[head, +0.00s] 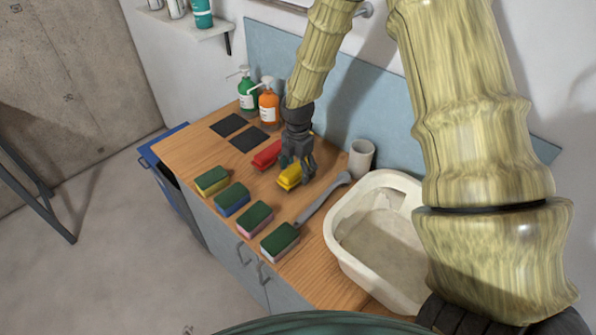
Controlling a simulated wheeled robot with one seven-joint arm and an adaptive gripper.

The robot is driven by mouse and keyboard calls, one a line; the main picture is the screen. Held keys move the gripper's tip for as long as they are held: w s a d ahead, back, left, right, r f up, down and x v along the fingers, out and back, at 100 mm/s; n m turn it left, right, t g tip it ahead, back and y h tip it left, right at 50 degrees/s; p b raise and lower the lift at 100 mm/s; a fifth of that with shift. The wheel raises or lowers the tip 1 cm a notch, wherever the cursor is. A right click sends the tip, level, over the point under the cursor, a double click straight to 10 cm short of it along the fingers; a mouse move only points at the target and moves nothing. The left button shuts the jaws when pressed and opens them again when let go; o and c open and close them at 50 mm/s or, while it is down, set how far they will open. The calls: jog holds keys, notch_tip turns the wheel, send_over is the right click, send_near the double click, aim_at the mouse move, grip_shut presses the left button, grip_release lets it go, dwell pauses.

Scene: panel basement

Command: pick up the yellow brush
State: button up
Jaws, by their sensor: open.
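The yellow brush (288,178) lies on the wooden counter in the head view, just left of the white basin. Part of it is hidden behind my gripper. My gripper (297,166) points down at the brush, fingers apart, with nothing clearly held. The fingertips overlap the brush in the picture; I cannot tell whether they touch it. A red brush-like item (267,155) lies just left of my gripper, partly covered by it.
Several sponges, the nearest white-bottomed (279,241), line the counter's front edge. A grey-handled tool (323,198) lies beside the white basin (337,237). A cup (361,158), a green bottle (247,94) and an orange bottle (269,106) stand behind. Dark pads (249,139) lie at left.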

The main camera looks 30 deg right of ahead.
aim_at(297, 166)
jog(key=c, duration=1.3)
jog(key=shift+r+b, duration=1.65)
jog(key=shift+r, duration=3.35)
